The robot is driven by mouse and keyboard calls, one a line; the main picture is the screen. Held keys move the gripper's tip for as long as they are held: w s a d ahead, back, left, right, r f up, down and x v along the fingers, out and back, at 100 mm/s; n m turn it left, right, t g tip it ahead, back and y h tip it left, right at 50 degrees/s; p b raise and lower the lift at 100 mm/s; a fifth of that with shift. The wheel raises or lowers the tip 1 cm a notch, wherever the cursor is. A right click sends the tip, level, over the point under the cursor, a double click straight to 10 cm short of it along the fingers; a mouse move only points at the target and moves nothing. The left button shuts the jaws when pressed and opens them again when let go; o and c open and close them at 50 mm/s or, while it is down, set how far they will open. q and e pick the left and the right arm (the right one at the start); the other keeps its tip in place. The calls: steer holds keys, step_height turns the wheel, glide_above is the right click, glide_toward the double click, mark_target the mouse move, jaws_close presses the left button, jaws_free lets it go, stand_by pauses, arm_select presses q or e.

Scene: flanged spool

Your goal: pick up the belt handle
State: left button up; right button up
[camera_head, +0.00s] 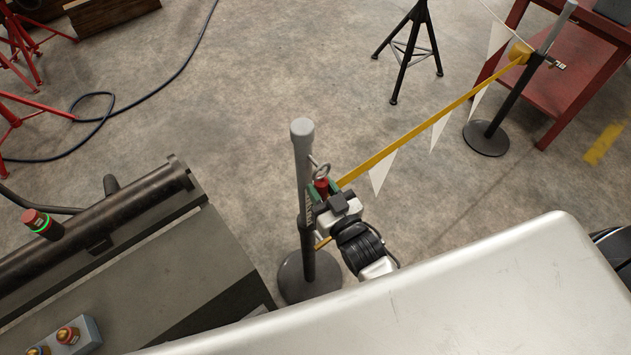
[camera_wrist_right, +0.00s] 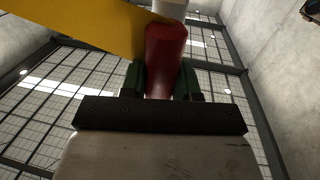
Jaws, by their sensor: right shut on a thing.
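The belt handle is a red grip (camera_head: 321,187) at the near end of a yellow belt (camera_head: 420,130) with white pennants. A metal ring shows just above the handle, beside the grey-topped post (camera_head: 303,160). My right gripper (camera_head: 322,192) is shut on the handle, close to the post. In the right wrist view the red handle (camera_wrist_right: 165,60) stands between the green finger pads of my right gripper (camera_wrist_right: 163,82), with the yellow belt (camera_wrist_right: 75,25) running off to the left. Whether the ring is on a hook of the post I cannot tell. My left gripper is not in view.
The belt's far end meets a yellow housing (camera_head: 520,53) on a second post (camera_head: 503,105). A red table (camera_head: 565,80) stands behind it, and a black stand (camera_head: 408,50) at the top. A dark machine (camera_head: 130,270) fills the lower left. Open floor lies between.

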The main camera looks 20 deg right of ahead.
steer(key=s+d+b, duration=0.3)
steer(key=s, duration=1.1)
steer(key=shift+s+r, duration=0.15)
steer(key=shift+s, duration=0.25)
